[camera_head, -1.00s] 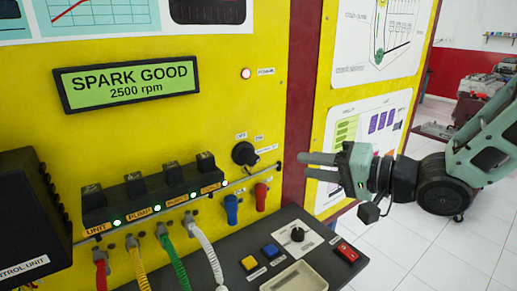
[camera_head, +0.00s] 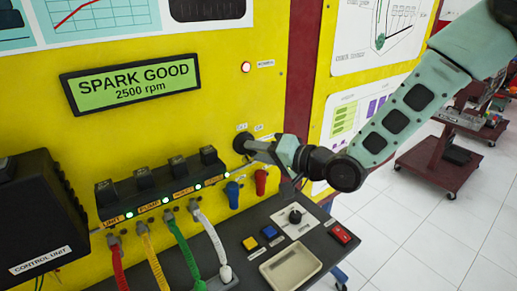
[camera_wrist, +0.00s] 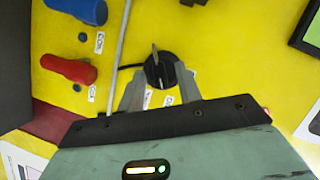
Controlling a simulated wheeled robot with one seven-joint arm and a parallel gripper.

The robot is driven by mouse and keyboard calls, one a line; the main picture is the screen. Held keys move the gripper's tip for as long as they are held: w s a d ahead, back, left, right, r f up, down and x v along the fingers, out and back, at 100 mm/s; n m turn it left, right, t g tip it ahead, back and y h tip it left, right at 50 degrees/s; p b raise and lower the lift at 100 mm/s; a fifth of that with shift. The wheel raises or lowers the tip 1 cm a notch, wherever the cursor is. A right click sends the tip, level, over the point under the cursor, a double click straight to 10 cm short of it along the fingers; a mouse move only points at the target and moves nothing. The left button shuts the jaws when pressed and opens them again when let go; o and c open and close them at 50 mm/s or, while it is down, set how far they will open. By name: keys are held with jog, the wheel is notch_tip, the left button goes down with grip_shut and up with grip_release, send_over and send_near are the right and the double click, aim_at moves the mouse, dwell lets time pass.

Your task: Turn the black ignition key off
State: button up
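The black ignition key (camera_wrist: 155,55) stands on its round black switch (camera_wrist: 160,76) on the yellow panel. In the wrist view my gripper (camera_wrist: 158,82) is open, with one finger on each side of the switch and the key between them. I cannot tell whether the fingers touch it. The display (camera_head: 130,83) reads "SPARK GOOD 2500 rpm".
A red knob (camera_head: 261,182) and a blue knob (camera_head: 232,193) sit just below the switch. A coil block with green lights (camera_head: 165,185) is to the left. A console (camera_head: 345,255) with buttons and a tray (camera_head: 291,268) juts out below.

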jog(key=shift+w+a, duration=0.15)
grip_shut()
